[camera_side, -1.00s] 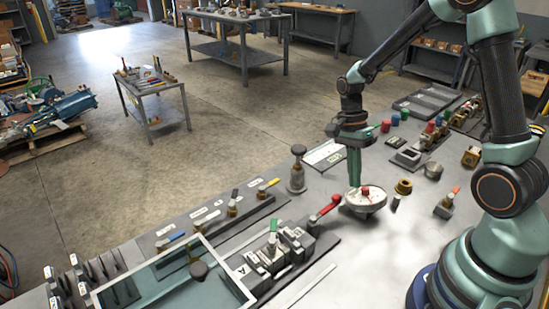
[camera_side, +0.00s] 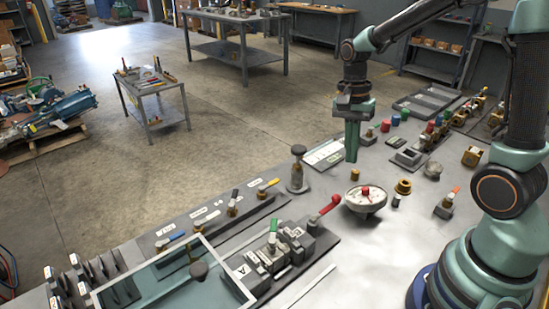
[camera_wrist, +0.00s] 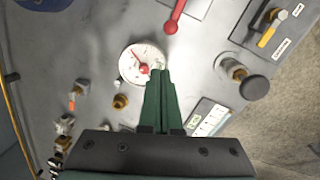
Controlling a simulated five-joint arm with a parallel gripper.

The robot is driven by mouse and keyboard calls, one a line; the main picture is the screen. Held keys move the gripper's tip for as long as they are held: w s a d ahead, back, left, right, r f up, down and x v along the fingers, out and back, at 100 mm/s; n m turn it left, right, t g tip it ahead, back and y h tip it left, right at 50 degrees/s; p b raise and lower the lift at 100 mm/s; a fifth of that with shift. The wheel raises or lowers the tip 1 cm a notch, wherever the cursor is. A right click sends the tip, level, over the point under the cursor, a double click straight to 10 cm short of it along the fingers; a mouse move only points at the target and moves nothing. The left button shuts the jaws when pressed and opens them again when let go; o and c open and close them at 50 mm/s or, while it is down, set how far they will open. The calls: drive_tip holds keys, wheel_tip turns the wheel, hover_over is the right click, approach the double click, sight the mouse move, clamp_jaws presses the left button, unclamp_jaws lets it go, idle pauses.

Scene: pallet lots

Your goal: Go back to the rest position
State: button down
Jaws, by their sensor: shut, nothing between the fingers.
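My gripper (camera_side: 352,146) is shut and empty. Its green fingers point down above the grey bench top, beyond the round white dial with a red knob (camera_side: 365,200). In the wrist view the fingertips (camera_wrist: 158,72) show pressed together, with the dial (camera_wrist: 130,66) just left of them in the picture. I cannot tell the exact height of the fingertips above the bench.
A dark valve post (camera_side: 297,172) stands left of my gripper, and a small brass fitting (camera_side: 355,174) lies below it. A red-handled lever (camera_side: 322,215) and a glass-topped box (camera_side: 170,290) are nearer. Grey trays (camera_side: 425,101) lie at the back right.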

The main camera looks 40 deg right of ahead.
drive_tip(key=s+a+r+n+t, duration=0.4)
drive_tip(key=a+r+n+t, duration=0.2)
drive_tip(key=r+n, duration=0.4)
drive_tip(key=n+t, duration=0.1)
drive_tip(key=n, duration=0.3)
drive_tip(key=shift+a+n, duration=0.3)
drive_tip(key=shift+n, duration=0.1)
drive_tip(key=shift+s+r, duration=0.1)
